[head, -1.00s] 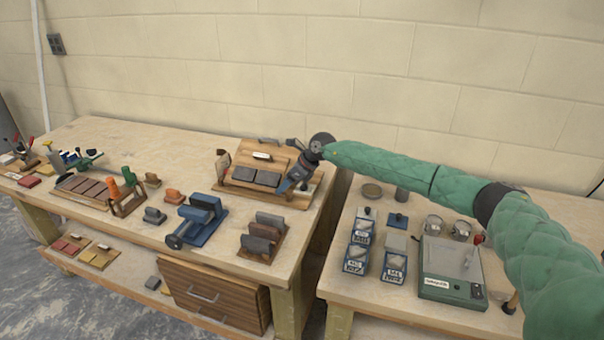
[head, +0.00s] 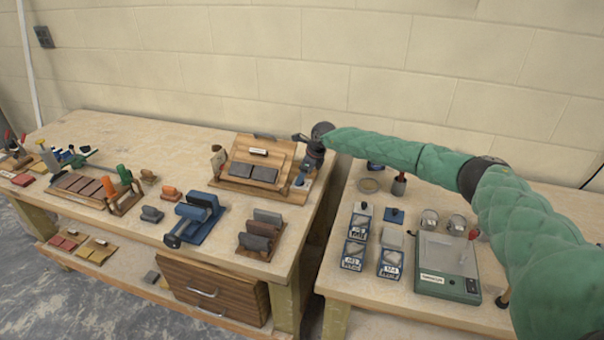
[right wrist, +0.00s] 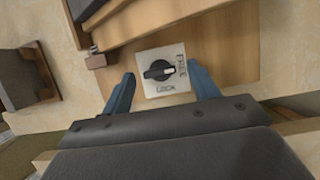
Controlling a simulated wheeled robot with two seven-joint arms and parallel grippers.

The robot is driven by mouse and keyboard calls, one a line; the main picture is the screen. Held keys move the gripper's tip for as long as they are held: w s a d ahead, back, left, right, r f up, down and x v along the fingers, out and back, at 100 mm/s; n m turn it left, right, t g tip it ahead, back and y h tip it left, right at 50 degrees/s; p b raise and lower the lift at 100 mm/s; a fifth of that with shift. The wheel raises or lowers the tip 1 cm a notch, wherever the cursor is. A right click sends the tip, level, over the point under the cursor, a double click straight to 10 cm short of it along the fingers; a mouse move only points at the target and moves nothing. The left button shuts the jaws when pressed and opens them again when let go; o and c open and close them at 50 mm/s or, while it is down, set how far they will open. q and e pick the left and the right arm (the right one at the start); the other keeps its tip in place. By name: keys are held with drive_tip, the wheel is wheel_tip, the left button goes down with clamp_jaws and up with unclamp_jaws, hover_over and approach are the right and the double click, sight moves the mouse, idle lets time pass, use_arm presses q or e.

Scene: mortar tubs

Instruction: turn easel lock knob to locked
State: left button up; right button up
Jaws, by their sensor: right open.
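The wooden easel (head: 236,184) stands near the right end of the left bench with grey tiles on it. In the right wrist view the black lock knob (right wrist: 157,71) sits on a pale square plate (right wrist: 148,56) marked FREE at the right and LOCK at the bottom. Its white mark points right, to the FREE side. My right gripper (right wrist: 161,74) is open, with one blue finger on each side of the plate and the knob between them, not gripped. In the head view my right gripper (head: 301,182) is at the easel's right side and hides the knob. My left gripper is out of view.
A small brush-like item (head: 217,158) stands at the easel's left. A blue roller tool (head: 195,219) and a rack of grey blocks (head: 260,235) are in front. A gap separates this bench from the right bench, which holds blue tubs (head: 391,262) and a green scale (head: 447,284).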

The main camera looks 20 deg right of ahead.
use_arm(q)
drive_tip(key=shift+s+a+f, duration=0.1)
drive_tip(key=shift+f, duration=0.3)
use_arm(e)
drive_tip(key=shift+w+a+f, duration=0.1)
drive_tip(key=shift+a+f, duration=0.05)
drive_tip(key=shift+f, duration=0.3)
drive_tip(key=c, duration=1)
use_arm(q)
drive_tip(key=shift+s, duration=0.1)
